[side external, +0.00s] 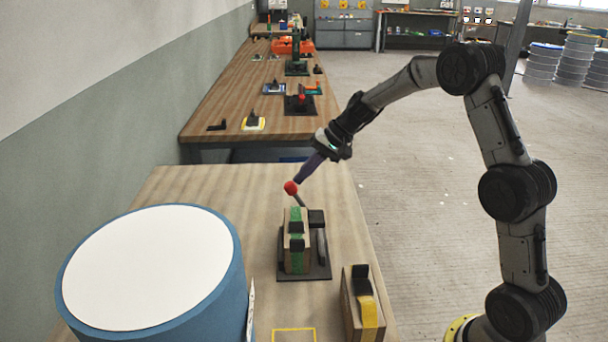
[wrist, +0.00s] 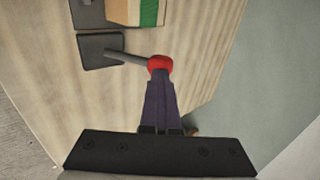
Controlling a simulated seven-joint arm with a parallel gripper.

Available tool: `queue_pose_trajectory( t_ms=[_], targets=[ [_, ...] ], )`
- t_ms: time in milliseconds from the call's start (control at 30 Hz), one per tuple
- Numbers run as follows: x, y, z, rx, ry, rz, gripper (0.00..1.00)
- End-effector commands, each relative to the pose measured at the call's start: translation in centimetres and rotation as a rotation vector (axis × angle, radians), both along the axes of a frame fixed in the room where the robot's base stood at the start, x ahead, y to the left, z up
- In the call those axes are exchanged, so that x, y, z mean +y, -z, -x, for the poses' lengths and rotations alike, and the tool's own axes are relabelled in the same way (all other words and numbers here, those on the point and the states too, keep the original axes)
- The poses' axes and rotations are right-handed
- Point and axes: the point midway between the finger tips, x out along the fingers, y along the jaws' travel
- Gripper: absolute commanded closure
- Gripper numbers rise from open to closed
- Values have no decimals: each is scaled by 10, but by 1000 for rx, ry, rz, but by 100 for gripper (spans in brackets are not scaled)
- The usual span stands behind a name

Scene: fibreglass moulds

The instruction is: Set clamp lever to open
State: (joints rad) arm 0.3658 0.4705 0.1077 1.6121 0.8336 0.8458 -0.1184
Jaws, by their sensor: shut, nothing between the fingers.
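The clamp (side external: 304,258) stands on a dark base plate on the near wooden table, with a wooden block with a green stripe on it. Its lever (side external: 300,200) is a grey rod tilted up and to the left, ending in a red ball knob (side external: 291,188). In the wrist view the lever rod (wrist: 128,57) runs from a dark block to the red knob (wrist: 159,64). My gripper (side external: 299,181) is shut and empty, its purple fingers pointing down at the knob. In the wrist view the fingertips (wrist: 159,80) are right at the knob; I cannot tell whether they touch.
A large blue drum with a white top (side external: 150,268) stands at the left. A wooden block with a yellow strap (side external: 362,303) is at the front right. A yellow outline (side external: 294,330) marks the tabletop. A farther table (side external: 240,95) holds several fixtures.

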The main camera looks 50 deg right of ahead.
Motion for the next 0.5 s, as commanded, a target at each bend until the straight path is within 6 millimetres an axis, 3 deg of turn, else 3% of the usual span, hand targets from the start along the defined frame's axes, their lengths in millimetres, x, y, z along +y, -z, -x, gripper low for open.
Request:
queue_pose_trajectory(
  t_ms=[267,500],
  targets=[
    [-28,-21,27,-3,4,2,100],
    [-44,-70,43,-5,1,4,100]
  ],
)
